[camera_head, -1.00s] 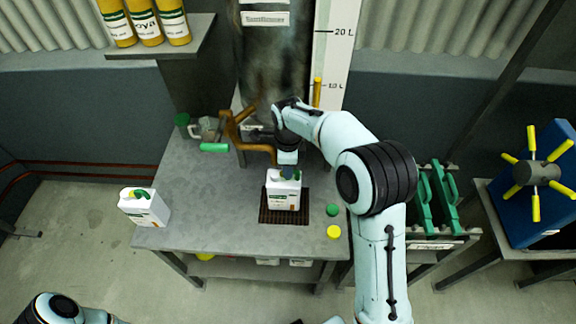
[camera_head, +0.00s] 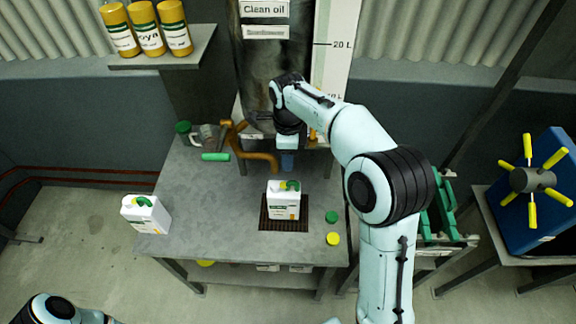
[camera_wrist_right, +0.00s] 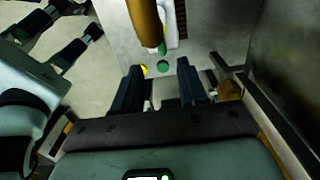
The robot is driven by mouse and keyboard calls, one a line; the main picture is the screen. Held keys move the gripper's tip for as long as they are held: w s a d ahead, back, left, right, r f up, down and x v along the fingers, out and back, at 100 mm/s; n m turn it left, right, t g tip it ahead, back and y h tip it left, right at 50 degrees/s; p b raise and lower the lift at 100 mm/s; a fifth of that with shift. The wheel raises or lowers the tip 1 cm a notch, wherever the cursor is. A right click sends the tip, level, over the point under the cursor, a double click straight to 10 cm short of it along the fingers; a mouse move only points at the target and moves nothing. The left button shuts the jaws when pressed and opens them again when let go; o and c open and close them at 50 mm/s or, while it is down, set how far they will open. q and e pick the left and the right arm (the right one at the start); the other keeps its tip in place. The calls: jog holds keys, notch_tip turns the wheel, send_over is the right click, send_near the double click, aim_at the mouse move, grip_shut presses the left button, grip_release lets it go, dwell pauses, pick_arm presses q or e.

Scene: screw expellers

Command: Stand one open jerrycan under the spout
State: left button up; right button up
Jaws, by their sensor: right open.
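A white jerrycan (camera_head: 284,205) with a green handle stands upright on the dark grate (camera_head: 268,226). The brown spout (camera_head: 262,157) ends just behind and above it in the head view. I cannot tell whether its mouth is open or lies exactly below the spout end. A second white jerrycan (camera_head: 146,216) stands at the table's left edge. My right gripper (camera_head: 287,163) is open and empty, above and behind the first jerrycan, beside the spout. In the wrist view the open fingers (camera_wrist_right: 160,92) hold nothing, and the spout (camera_wrist_right: 146,22) partly hides the jerrycan. My left gripper is out of view.
A green cap (camera_head: 332,217) and a yellow cap (camera_head: 333,239) lie right of the grate. A green-handled tool (camera_head: 215,157) lies at the table's back left. The table's middle left is clear.

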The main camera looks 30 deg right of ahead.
notch_tip(320, 180, up, 4)
jog(key=shift+f, duration=0.1)
dwell(0.6)
